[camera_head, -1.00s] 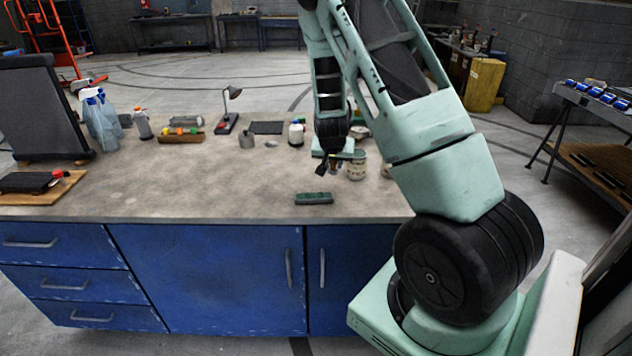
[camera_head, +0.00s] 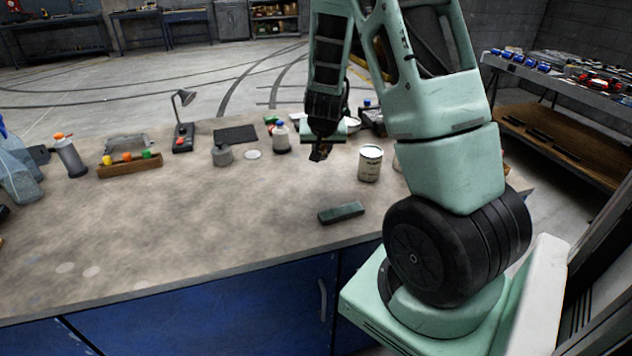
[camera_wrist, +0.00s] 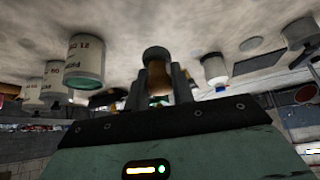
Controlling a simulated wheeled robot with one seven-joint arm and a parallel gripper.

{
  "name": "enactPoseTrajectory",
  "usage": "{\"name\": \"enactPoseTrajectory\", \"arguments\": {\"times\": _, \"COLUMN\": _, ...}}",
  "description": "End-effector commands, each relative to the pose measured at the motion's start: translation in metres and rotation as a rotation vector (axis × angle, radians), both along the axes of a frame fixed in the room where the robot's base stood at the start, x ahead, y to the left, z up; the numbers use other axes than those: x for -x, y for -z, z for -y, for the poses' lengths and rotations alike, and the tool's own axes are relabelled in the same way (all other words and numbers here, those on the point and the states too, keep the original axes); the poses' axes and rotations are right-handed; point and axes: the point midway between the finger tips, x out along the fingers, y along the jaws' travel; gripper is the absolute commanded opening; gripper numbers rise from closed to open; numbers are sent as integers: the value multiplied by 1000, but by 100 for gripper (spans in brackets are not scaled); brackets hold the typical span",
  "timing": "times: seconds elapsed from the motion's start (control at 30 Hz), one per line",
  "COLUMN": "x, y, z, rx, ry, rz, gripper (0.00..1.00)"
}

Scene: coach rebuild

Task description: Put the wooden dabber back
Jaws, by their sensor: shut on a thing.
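My gripper (camera_wrist: 158,88) is shut on the wooden dabber (camera_wrist: 157,76), a brown wooden piece with a rounded grey-green end, seen between the fingers in the wrist view. In the head view my gripper (camera_head: 320,152) hangs over the back right part of the bench, left of a pale labelled tin (camera_head: 370,163). There the dabber is too small and dark to make out. The tin also shows in the wrist view (camera_wrist: 86,60), apart from the gripper. I cannot tell which spot is the dabber's own place.
A dark green block (camera_head: 341,212) lies near the front edge. A grey pot (camera_head: 222,155), a white disc (camera_head: 252,155), a white bottle (camera_head: 281,138) and a dark mat (camera_head: 235,134) stand left of the gripper. A rack with coloured caps (camera_head: 130,165) is farther left. The bench middle is clear.

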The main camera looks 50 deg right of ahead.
Motion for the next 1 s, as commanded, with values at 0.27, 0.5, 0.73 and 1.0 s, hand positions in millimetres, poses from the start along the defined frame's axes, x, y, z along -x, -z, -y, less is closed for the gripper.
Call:
{"name": "enactPoseTrajectory", "arguments": {"times": 0.27, "x": 2, "y": 47, "z": 0, "rx": -4, "ry": 1, "rz": -4, "gripper": 3}}
{"name": "enactPoseTrajectory", "arguments": {"times": 0.5, "x": 1, "y": 69, "z": 0, "rx": -3, "ry": 1, "rz": -4, "gripper": 3}}
{"name": "enactPoseTrajectory", "arguments": {"times": 0.73, "x": 1, "y": 94, "z": 0, "rx": -1, "ry": 1, "rz": -2, "gripper": 3}}
{"name": "enactPoseTrajectory", "arguments": {"times": 1.0, "x": 0, "y": 96, "z": 0, "rx": 0, "ry": 1, "rz": 0, "gripper": 3}}
